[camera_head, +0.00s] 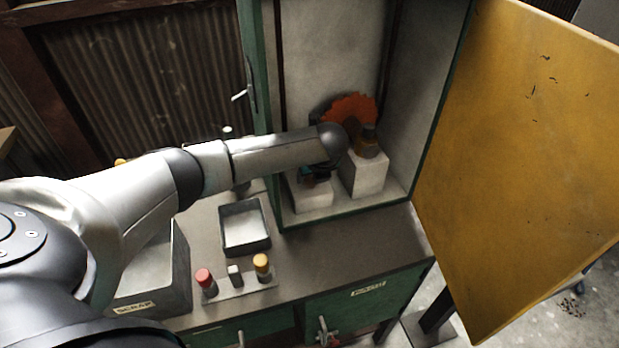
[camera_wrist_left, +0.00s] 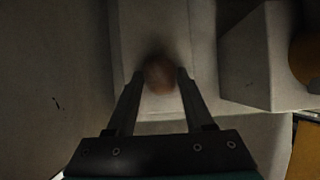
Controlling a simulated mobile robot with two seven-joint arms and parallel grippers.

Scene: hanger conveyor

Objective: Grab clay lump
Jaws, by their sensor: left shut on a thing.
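The clay lump (camera_wrist_left: 160,76) shows in the left wrist view as a blurred, reddish-brown rounded mass between the fingertips. My left gripper (camera_wrist_left: 161,80) is shut on it, with one finger on each side. A pale block (camera_wrist_left: 124,38) lies behind the lump; I cannot tell whether the lump touches it. In the head view my left arm reaches into the open green cabinet. My left gripper (camera_head: 314,178) is there above the low pale block (camera_head: 313,199), mostly hidden by the wrist. My right gripper is not in view.
A taller pale block (camera_head: 368,177) with a brown object (camera_head: 368,141) stands right of the gripper. An orange toothed disc (camera_head: 352,107) is behind. The yellow door (camera_head: 525,130) stands open at right. A grey tray (camera_head: 246,248), buttons (camera_head: 261,263) and the scrap bin (camera_head: 180,270) are outside.

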